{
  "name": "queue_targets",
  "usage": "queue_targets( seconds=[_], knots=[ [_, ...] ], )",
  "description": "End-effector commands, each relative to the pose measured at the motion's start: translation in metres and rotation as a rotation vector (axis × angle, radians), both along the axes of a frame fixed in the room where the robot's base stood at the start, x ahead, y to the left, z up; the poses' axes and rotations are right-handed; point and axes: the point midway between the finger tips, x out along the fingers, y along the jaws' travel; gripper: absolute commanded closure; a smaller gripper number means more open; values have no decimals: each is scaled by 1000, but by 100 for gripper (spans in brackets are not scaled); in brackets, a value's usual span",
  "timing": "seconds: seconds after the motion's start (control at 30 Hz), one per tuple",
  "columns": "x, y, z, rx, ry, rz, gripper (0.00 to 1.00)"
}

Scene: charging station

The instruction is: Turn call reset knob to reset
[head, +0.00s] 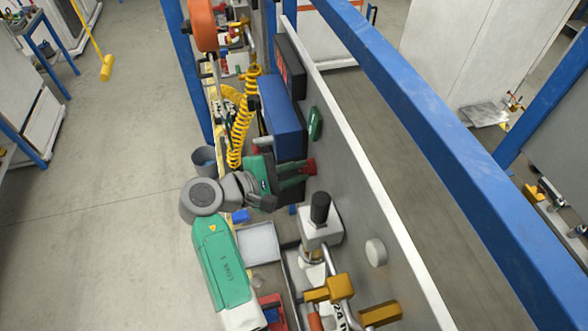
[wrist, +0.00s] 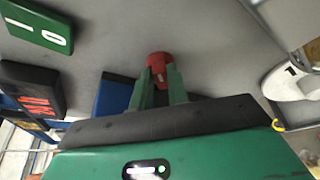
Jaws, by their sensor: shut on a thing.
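The red knob (wrist: 158,63) sits on the grey upright panel (wrist: 215,45). It also shows at the fingertips in the head view (head: 309,166), mostly covered there. My gripper (head: 302,175) reaches across to the panel from the left, and its green fingers are shut on the red knob. In the wrist view the fingers of my gripper (wrist: 160,82) lie on either side of the knob's lower part. The knob's top is visible, with a small mark on its face. The mark is too small to read, so I cannot tell the knob's setting.
A blue box (head: 284,120), a green switch plate (head: 315,124) and a dark display with red digits (wrist: 32,92) are on the panel near my gripper. A grey box with a black knob (head: 320,207) is close below. A yellow coiled hose (head: 240,120) hangs at the left.

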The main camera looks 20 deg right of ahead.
Motion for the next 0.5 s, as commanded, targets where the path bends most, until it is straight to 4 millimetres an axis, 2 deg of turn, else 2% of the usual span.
queue_targets(
  seconds=[0.03,0.5],
  knots=[
    [-1,-2,-5,-2,-28,-3,100],
    [-3,-1,-7,-30,-222,-4,100]
  ],
)
